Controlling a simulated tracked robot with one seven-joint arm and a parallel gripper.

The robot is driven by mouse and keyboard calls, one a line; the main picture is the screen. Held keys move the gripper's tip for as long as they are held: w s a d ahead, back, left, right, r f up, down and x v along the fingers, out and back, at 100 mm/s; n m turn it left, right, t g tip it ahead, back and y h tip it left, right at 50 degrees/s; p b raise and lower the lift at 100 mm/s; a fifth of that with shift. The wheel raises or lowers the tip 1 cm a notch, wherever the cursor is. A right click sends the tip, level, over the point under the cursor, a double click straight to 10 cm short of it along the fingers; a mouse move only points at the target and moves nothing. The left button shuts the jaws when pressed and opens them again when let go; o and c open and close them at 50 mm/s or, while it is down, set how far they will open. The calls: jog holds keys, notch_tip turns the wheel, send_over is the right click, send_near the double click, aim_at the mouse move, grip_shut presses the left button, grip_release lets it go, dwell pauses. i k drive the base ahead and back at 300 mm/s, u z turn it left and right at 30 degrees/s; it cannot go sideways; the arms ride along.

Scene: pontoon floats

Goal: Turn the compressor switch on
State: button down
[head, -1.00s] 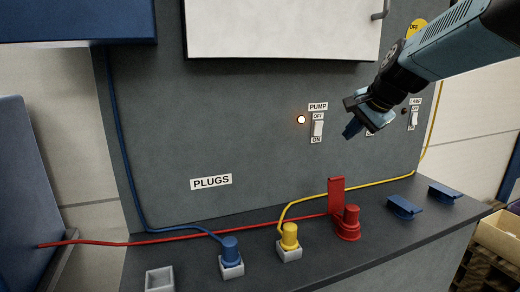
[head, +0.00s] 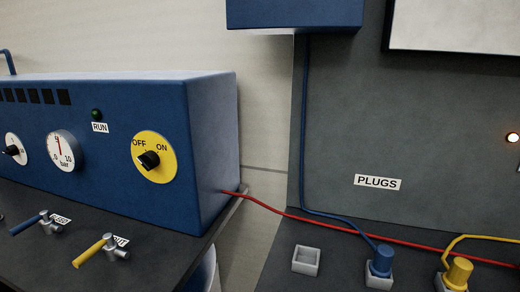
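The compressor (head: 215,150) is a blue box at the left in the head view. Its switch (head: 148,160) is a black rotary knob on a yellow disc (head: 168,172) marked OFF at upper left and ON at upper right. The knob is small and I cannot tell surely which mark it points to. A dark green RUN lamp (head: 97,114) up and left of the disc looks unlit. A round bar gauge (head: 63,151) is left of the switch. My gripper is out of view.
Two valve levers, blue (head: 28,225) and yellow (head: 92,251), stand on the dark bench before the compressor. A red cable (head: 290,214) runs from its side to the right. An empty grey socket (head: 306,260) and blue (head: 382,260) and yellow (head: 457,270) plugs are at lower right.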

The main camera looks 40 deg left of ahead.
aim_at(150, 160)
jog(key=z, duration=0.6)
jog(key=i, duration=0.1)
jog(key=u, duration=2.9)
jog(key=k, duration=0.95)
jog(key=u, duration=0.15)
jog(key=i, duration=0.95)
jog(key=z, duration=0.1)
